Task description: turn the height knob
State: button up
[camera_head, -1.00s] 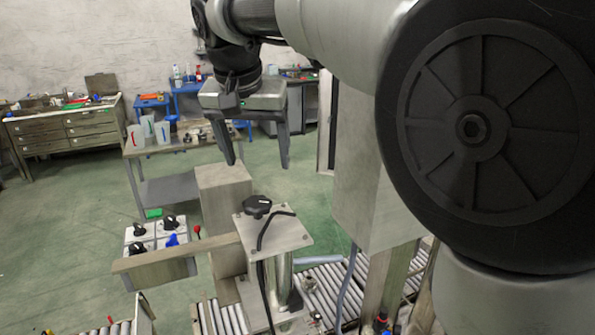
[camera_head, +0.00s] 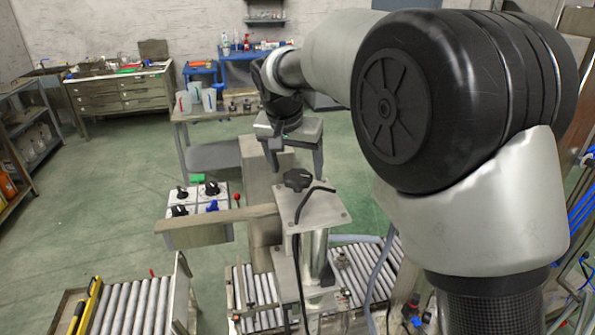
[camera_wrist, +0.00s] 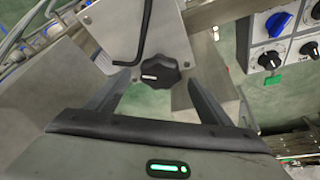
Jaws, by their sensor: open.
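The black lobed height knob (camera_head: 297,179) sits on a metal plate (camera_head: 322,208) on top of a steel column. In the wrist view the knob (camera_wrist: 158,72) has a white mark on its face. My gripper (camera_head: 297,171) is open, with its fingers pointing down at the knob. In the wrist view my gripper (camera_wrist: 159,79) has one fingertip on each side of the knob, apart from it. I cannot tell whether the fingertips reach down to the knob's level.
A bent black rod (camera_head: 310,201) rises beside the knob on the same plate. A flat bar (camera_head: 215,228) sticks out to the left. A panel of black and blue knobs (camera_wrist: 280,35) stands nearby. Roller conveyors (camera_head: 130,305) lie below. Green floor is open behind.

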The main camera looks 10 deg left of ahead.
jog(key=shift+x, duration=1.25)
jog(key=c, duration=1.1)
jog(key=shift+n, duration=0.4)
